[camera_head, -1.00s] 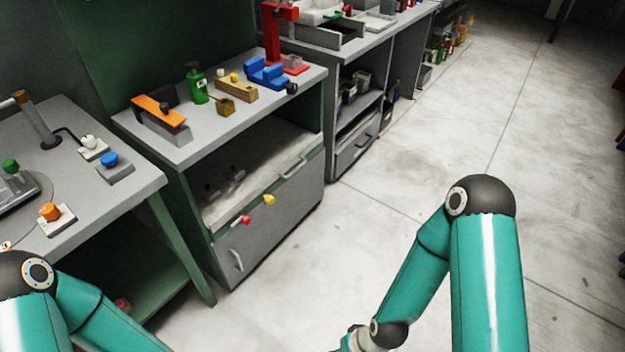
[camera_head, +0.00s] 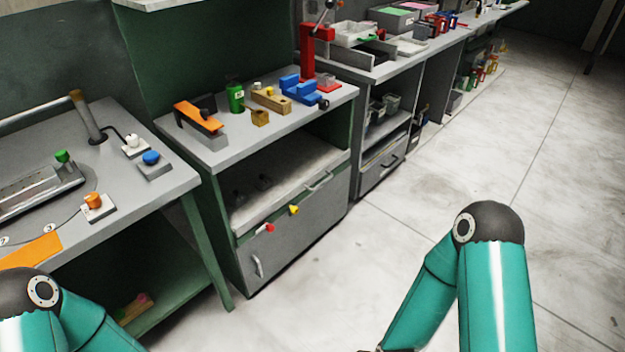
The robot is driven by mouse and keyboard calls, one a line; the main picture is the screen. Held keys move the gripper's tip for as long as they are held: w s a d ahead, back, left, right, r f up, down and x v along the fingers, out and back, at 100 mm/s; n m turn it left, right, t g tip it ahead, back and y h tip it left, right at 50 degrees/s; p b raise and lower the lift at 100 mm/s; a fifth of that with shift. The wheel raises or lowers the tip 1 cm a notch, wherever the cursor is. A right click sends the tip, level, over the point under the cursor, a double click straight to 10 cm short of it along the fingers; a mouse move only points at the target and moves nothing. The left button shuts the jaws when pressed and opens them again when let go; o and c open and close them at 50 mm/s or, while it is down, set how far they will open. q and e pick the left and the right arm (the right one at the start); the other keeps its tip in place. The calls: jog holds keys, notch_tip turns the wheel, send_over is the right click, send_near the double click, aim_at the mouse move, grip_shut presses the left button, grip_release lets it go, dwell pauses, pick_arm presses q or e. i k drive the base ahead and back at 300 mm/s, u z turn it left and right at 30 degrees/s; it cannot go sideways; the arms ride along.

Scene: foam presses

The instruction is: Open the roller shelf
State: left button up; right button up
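A grey workbench stands ahead with an open compartment under its top. In the compartment is a light shelf (camera_head: 255,205) with a grey front edge and a bar handle (camera_head: 318,181); it appears pushed in, and I take it as the roller shelf. Small dark items stand on it at the left. Below it is a closed grey cabinet door (camera_head: 292,238) with a handle at its left, and a red and a yellow knob sit near the door's top.
A second bench (camera_head: 110,120) with buttons stands at the left. The concrete floor (camera_head: 400,190) to the right is clear.

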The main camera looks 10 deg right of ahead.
aim_at(296, 160)
jog(key=z, duration=0.05)
jog(key=i, duration=1.25)
jog(key=z, duration=0.05)
